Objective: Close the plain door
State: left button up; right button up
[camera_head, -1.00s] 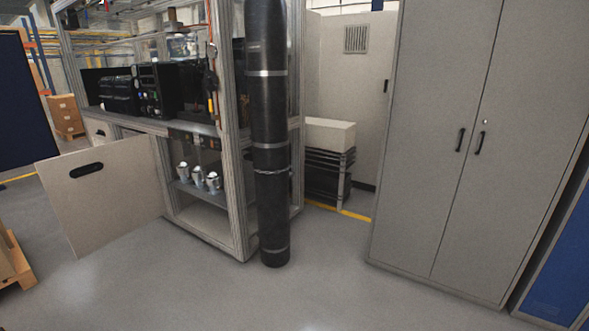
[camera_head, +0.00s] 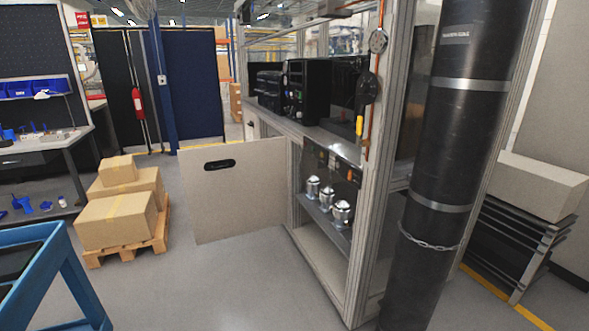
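The plain door (camera_head: 236,198) is a flat beige panel with a dark oval handle slot (camera_head: 219,164) near its upper left. It stands open, swung out to the left from the lower part of an aluminium-framed machine cabinet (camera_head: 357,230). Through the opening, several metal housings (camera_head: 341,213) show on a shelf, with an empty space below. Neither of my grippers is in view.
A black gas cylinder (camera_head: 445,170) with a chain stands at the cabinet's right corner. Cardboard boxes (camera_head: 118,218) on a wooden pallet (camera_head: 150,243) and a blue cart (camera_head: 75,285) stand left. Grey floor in front of the door is clear.

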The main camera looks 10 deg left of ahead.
aim_at(234, 189)
jog(key=i+j+u, duration=0.25)
jog(key=i, duration=0.3)
jog(key=i+j+u, duration=0.15)
jog(key=i+u, duration=0.15)
jog(key=i, duration=0.3)
